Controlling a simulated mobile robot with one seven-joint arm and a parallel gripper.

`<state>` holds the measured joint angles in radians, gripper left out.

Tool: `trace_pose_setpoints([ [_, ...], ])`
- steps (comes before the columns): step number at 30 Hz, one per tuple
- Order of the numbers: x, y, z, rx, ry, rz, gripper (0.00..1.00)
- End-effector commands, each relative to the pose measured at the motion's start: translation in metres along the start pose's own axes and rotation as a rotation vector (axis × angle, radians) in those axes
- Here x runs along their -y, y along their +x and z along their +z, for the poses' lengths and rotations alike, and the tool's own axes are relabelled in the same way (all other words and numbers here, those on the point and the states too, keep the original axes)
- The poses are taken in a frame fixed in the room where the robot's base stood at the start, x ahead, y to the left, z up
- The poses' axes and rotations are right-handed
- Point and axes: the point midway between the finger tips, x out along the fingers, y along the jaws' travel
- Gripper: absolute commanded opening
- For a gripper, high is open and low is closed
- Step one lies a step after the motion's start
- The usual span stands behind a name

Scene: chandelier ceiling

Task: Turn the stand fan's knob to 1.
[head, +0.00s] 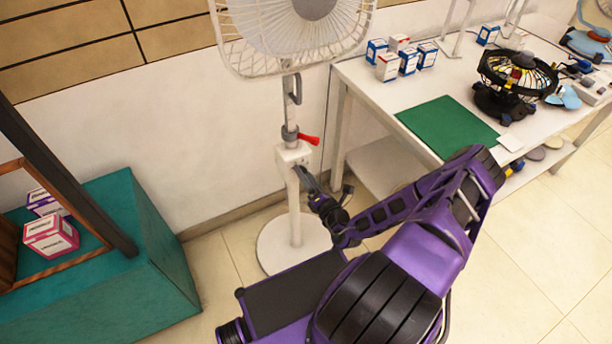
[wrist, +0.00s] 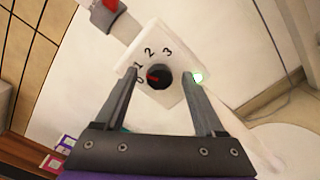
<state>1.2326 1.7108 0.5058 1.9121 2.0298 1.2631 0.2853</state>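The white stand fan (head: 295,215) stands upright on its round base. Its control box (head: 294,153) sits midway up the pole, below a red lever. In the wrist view the black knob (wrist: 160,78) is on the white dial panel (wrist: 172,98), marked 0, 1, 2 and 3. The knob's red mark points left, at the 0. My gripper (wrist: 161,76) is open, one finger on each side of the knob, with gaps between fingers and knob. In the head view my gripper (head: 309,183) is at the control box's lower right; the knob is not distinguishable there.
A white table (head: 375,98) at the right holds small boxes, a green mat (head: 447,127) and a dark small fan (head: 513,80). Tiled floor lies between.

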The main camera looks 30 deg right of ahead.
Motion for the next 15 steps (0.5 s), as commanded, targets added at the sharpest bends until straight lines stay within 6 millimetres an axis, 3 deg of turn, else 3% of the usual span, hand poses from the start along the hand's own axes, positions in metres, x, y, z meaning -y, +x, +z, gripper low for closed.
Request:
trace_pose_setpoints([
  [9,0.000,-0.003,0.001,0.001,-0.001,0.000,0.71],
  [15,-0.001,-0.032,0.001,0.001,0.000,-0.002,0.71],
])
